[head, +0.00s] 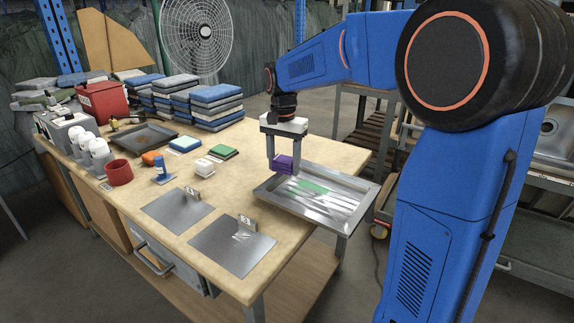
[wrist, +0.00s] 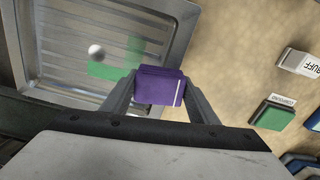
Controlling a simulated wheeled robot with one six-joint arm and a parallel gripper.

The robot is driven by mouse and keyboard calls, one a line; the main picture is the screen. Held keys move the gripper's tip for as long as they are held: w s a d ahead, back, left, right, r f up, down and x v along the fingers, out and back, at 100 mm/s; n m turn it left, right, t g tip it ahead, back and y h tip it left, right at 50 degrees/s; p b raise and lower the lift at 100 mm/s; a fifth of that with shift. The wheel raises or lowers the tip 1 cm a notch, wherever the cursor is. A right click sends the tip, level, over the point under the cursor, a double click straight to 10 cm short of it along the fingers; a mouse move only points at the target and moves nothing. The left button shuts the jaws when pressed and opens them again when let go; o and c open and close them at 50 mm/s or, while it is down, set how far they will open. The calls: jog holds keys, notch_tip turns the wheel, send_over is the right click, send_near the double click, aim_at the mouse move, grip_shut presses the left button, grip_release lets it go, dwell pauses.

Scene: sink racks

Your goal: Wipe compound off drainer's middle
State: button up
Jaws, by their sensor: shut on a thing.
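The metal drainer (head: 270,190) is a shallow ribbed tray at the table's right edge; its rim also shows in the wrist view (wrist: 30,45). A green compound patch (head: 314,187) lies on the ribs around its middle, and shows in the wrist view (wrist: 105,71) just left of my gripper. My gripper (head: 284,160) is shut on a purple block (head: 283,168), seen between the fingers in the wrist view (wrist: 160,90). The block hangs over the drainer's far left side. It appears to be above the surface, and its underside is hidden.
Left of the drainer are a white block (head: 203,166) and a green block (head: 223,152), labelled in the wrist view. Two metal plates (head: 233,246) (head: 177,210) with numbered tags lie in front.

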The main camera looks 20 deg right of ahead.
aim_at(278, 156)
jog(key=shift+w+a+r, duration=0.1)
jog(key=shift+w+a, duration=0.4)
jog(key=shift+w, duration=0.2)
jog(key=shift+w+a, duration=0.5)
jog(key=shift+w, duration=0.2)
jog(key=shift+w+d+r, duration=0.1)
jog(key=shift+w+d, duration=0.45)
jog(key=shift+d, duration=0.25)
jog(key=shift+s+d+r, duration=0.1)
jog(key=shift+s+d, duration=0.95)
jog(key=shift+s, duration=0.4)
jog(key=shift+s+d+r, duration=0.15)
jog(key=shift+s+d, duration=0.9)
jog(key=shift+s, duration=0.45)
jog(key=shift+s+d+r, duration=0.1)
jog(key=shift+s+d, duration=0.95)
jog(key=shift+s, duration=0.4)
jog(key=shift+w, duration=0.1)
jog(key=shift+w+a+r, duration=0.1)
jog(key=shift+w+a, duration=0.95)
jog(key=shift+w, duration=0.4)
jog(key=shift+w+a+r, duration=0.15)
jog(key=shift+w+a, duration=0.9)
jog(key=shift+w, duration=0.35)
jog(key=shift+w+a+r, duration=0.1)
jog(key=shift+w+a, duration=0.95)
jog(key=shift+w, duration=0.4)
jog(key=shift+r, duration=0.1)
jog(key=shift+r, duration=2.9)
